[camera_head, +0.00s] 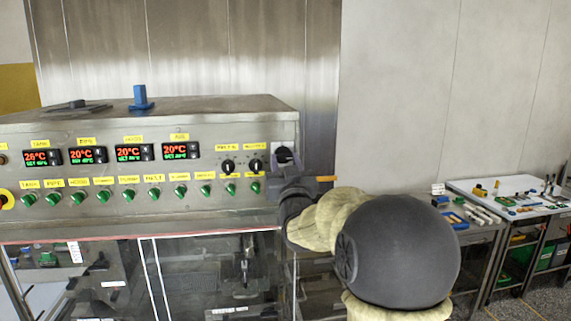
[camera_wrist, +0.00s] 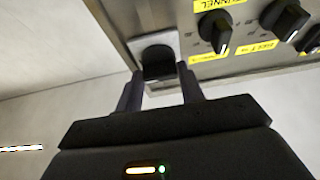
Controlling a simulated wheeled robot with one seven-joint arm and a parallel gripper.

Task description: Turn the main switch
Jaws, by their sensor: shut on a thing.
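The main switch (camera_wrist: 157,60) is a black knob on a light grey plate near the corner of the metal panel, in the wrist view. In the head view the switch (camera_head: 284,154) sits at the right end of the control panel, partly hidden by my gripper. My gripper (camera_wrist: 161,72) has one finger on each side of the knob and is shut on it. In the head view my gripper (camera_head: 286,168) reaches the panel from the right. The knob's exact angle is hard to read.
Two black knobs (camera_head: 242,165) sit just left of the switch, above a row of green knobs (camera_head: 154,192). Several displays (camera_head: 88,155) show temperatures. A blue object (camera_head: 140,97) stands on the machine's top. A workbench (camera_head: 520,184) with tools stands at the right.

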